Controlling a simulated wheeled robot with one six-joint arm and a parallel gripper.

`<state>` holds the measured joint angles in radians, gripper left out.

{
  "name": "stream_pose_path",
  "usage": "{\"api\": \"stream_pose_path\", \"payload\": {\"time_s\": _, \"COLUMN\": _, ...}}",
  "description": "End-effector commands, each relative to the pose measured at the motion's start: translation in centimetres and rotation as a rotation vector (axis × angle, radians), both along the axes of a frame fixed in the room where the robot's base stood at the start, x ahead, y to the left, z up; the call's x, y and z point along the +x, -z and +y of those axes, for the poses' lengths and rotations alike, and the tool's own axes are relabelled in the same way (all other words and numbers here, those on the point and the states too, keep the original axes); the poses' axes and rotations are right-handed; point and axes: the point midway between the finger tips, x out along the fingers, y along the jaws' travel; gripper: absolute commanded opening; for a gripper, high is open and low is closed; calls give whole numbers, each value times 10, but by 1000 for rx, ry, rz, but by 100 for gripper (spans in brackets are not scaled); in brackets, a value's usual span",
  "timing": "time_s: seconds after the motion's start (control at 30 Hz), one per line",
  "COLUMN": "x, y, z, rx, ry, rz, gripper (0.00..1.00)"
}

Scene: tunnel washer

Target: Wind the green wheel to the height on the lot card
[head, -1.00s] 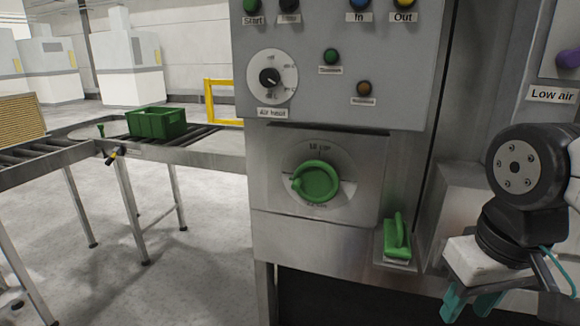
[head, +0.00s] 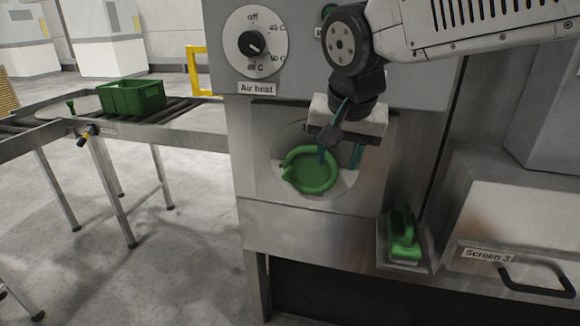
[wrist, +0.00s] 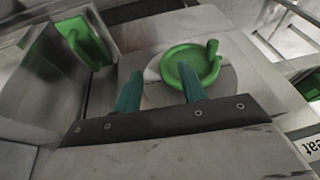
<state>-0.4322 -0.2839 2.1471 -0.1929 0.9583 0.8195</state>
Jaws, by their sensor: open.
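The green wheel (head: 312,172) is a round handwheel with a small knob at its left, set on a pale dial plate on the machine front. It also shows in the wrist view (wrist: 188,58), where the dial plate shows around it. My gripper (head: 340,155) has teal fingers and is open in front of the wheel's upper right part. In the wrist view my gripper (wrist: 160,90) has one finger in front of the wheel and the other to its left. I cannot tell whether a finger touches the wheel. The dial's markings are mostly hidden. No lot card can be made out.
A green-handled tool (head: 403,236) sits on a ledge right of the wheel. The Air heat knob (head: 253,44) is above. A drawer marked Screen 3 (head: 500,240) with a dark handle juts out at right. A green crate (head: 133,98) stands on the roller conveyor (head: 185,125) at left.

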Motion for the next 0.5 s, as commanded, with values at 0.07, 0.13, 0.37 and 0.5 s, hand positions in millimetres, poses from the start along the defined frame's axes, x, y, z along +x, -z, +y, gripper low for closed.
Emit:
{"api": "stream_pose_path", "payload": {"time_s": 0.07, "x": 21, "y": -2, "z": 36, "rx": 29, "ry": 20, "rz": -30, "gripper": 41}}
{"api": "stream_pose_path", "payload": {"time_s": 0.13, "x": 32, "y": -3, "z": 56, "rx": 52, "ry": 41, "rz": -49, "gripper": 41}}
{"api": "stream_pose_path", "payload": {"time_s": 0.37, "x": 47, "y": 5, "z": 78, "rx": 80, "ry": 71, "rz": -70, "gripper": 41}}
{"api": "stream_pose_path", "payload": {"time_s": 0.5, "x": 56, "y": 24, "z": 78, "rx": 80, "ry": 72, "rz": -68, "gripper": 41}}
